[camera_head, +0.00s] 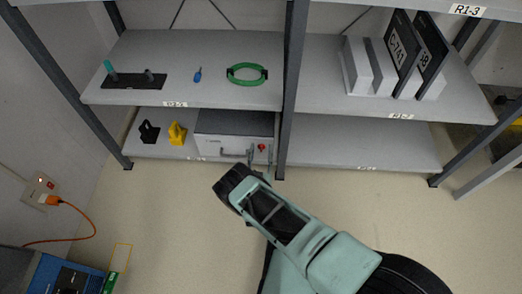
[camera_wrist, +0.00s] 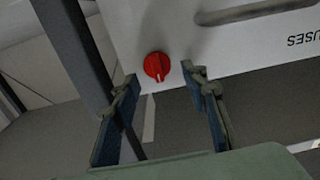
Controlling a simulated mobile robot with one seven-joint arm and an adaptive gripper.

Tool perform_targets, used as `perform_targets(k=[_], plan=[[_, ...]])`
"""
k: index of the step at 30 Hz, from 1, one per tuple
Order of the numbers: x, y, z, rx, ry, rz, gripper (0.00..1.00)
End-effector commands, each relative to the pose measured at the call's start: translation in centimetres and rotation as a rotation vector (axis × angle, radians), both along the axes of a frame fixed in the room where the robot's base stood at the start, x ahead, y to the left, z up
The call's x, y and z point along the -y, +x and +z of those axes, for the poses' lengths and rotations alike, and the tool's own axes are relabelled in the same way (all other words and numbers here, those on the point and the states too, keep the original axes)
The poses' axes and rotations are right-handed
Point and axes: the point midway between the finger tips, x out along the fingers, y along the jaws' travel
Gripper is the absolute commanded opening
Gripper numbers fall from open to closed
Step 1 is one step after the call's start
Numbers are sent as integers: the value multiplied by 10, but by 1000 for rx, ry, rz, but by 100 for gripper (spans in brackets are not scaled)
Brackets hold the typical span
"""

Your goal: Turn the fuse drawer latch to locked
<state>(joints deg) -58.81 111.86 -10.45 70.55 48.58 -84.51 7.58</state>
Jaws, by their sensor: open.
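The fuse drawer (camera_head: 215,147) is the pale front of a grey box on the lower left shelf, and it looks closed. Its latch is a round red knob (camera_head: 262,147) at the right end of the front. In the wrist view the drawer front (camera_wrist: 225,45) shows upside-down "FUSES" lettering, and the red knob (camera_wrist: 157,66) has a pale mark pointing down in the picture. My gripper (camera_wrist: 160,74) is open, its two fingertips on either side of the knob. Whether they touch it, I cannot tell. My arm comes from below in the head view.
A drawer handle (camera_wrist: 255,11) is beside the knob. A dark shelf post (camera_head: 286,100) stands close by the latch. A black object (camera_head: 148,132) and a yellow object (camera_head: 178,134) sit left of the box. The lower right shelf (camera_head: 350,145) is empty.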

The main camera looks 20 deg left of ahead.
Motion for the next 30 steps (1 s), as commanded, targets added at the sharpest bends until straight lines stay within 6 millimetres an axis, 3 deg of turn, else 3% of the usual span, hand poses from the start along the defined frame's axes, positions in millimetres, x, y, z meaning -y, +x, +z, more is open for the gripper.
perform_targets(k=[8,21,30], plan=[[-1,1,18,1,0,-1,41],[-1,1,85,1,1,-1,41],[0,0,100,0,0,0,41]])
